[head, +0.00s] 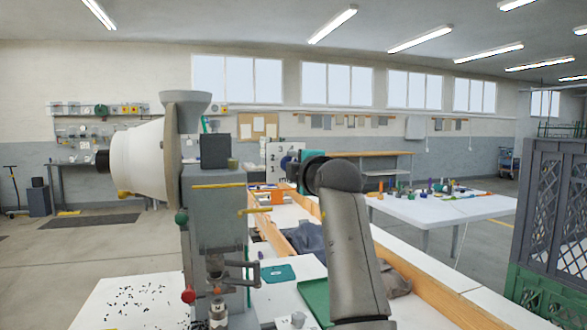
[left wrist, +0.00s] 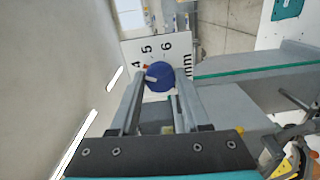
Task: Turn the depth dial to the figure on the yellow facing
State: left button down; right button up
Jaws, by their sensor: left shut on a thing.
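The eyelet press (head: 212,225) is a grey column with a hopper on top, left of centre in the head view. Its white figure plate (head: 272,152) carries the blue depth dial (head: 287,162), partly hidden by my gripper. In the left wrist view the blue dial (left wrist: 160,76) sits before the plate (left wrist: 130,52), where 4, 5, 6 and "mm" read. A small orange-red mark shows at the dial's edge, by the 4 and 5. My left gripper (left wrist: 160,80) is shut on the dial, one finger each side. A yellow piece (left wrist: 287,168) is cut off at the lower right; no figure is legible. My right gripper is not in view.
A white table with small coloured items (head: 445,208) stands right of my arm. A grey and green crate stack (head: 550,230) is at the far right. Yellow bars (head: 218,186) stick out from the press front. A green tray (head: 313,298) lies below the dial.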

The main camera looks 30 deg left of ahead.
pick_arm(q)
jog(key=shift+r+n, duration=0.1)
jog(key=shift+n, duration=0.3)
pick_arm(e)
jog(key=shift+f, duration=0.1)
pick_arm(q)
jog(key=shift+c, duration=1.9)
grip_release()
